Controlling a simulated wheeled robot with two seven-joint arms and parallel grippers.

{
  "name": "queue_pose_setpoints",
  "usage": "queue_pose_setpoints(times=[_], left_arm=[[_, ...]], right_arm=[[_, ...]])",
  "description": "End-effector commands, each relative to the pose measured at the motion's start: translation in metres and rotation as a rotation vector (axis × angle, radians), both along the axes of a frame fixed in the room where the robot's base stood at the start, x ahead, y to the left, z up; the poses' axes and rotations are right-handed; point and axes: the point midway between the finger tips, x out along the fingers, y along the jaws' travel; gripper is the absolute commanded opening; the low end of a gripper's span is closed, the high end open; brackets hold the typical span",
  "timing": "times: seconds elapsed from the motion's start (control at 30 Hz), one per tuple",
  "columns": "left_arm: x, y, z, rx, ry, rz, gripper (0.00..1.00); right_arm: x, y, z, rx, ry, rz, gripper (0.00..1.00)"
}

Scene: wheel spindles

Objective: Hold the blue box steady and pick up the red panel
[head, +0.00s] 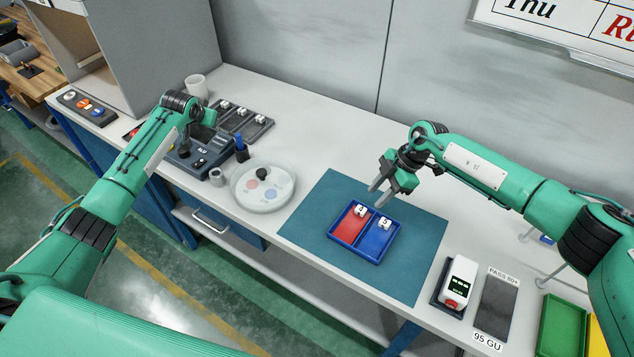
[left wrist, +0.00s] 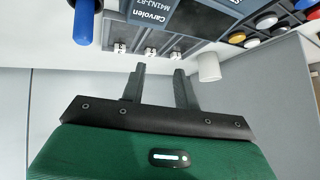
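The blue box (head: 371,258) is a shallow tray on a teal mat (head: 318,213). The red panel (head: 347,229) lies in its left compartment and a blue panel (head: 377,242) in its right one. A small white numbered block (head: 361,209) is at the red panel's far end, and another (head: 385,223) is on the blue side. My right gripper (head: 375,196) is open and empty, above the mat just beyond the box's far edge. My left gripper (left wrist: 158,82) is open and empty, over the dark device at the left, away from the box.
A round white dish (head: 263,203) with coloured spots stands left of the mat. A dark device (head: 200,160), a blue-topped item (head: 241,148) and a block rack (head: 240,120) lie further left. A white meter (head: 457,282) and a grey pad (head: 495,308) stand right of the mat.

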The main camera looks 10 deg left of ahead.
Motion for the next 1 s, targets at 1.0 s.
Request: queue_pose_setpoints(times=[1.0], left_arm=[[-0.180,-0.394,0.003,-0.284,0.821,-0.380,0.31]], right_arm=[[0.000,0.000,0.000,0.000,0.000,0.000,0.36]])
